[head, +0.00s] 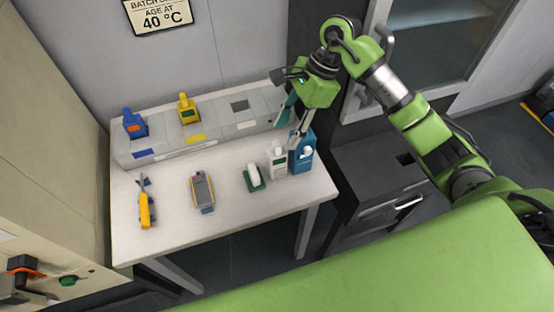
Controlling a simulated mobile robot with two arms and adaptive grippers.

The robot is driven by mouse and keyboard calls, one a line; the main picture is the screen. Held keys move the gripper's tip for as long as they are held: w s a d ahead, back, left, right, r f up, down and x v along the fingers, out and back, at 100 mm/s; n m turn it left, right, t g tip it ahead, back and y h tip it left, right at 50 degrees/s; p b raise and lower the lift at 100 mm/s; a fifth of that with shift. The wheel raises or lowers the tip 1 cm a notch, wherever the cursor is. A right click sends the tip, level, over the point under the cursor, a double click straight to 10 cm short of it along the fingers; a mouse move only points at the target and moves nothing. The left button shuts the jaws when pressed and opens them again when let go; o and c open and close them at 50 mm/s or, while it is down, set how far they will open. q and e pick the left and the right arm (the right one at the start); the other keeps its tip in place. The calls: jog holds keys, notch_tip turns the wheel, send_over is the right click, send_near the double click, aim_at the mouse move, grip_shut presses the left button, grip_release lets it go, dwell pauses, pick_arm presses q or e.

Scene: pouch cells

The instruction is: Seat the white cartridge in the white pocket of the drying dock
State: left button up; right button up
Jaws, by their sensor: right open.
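The drying dock (215,138) is a long grey block along the back of the white table. A blue cartridge (134,124) stands in its left pocket and a yellow cartridge (187,109) in the one beside it. Further right a dark, empty pocket (240,105) has a pale label below it. I cannot clearly make out a white cartridge shaped like these two. My right gripper (287,136) is open, fingers pointing down over the dock's right end, just above and behind two bottles. It holds nothing that I can see and hides part of the dock. My left gripper is not in view.
On the table (172,240) lie a yellow-handled tool (146,208), a grey and yellow handheld device (203,190) and a white piece on a green base (255,178). The front strip is clear.

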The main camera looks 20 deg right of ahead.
aim_at(274, 153)
jog(key=p+x, duration=0.1)
jog(key=x, duration=0.5)
jog(key=shift+a+f, duration=0.25)
jog(key=shift+a, duration=0.05)
jog(key=shift+a+f+p, duration=0.1)
jog(key=shift+f+p, duration=0.1)
jog(key=shift+p, duration=0.25)
jog(key=p+x, duration=0.2)
jog(key=x, duration=0.2)
jog(key=shift+w+f, duration=0.15)
jog(key=shift+f, duration=0.05)
jog(key=shift+a+f, duration=0.1)
jog(key=shift+f, duration=0.2)
jog(key=shift+r, duration=0.1)
grip_shut()
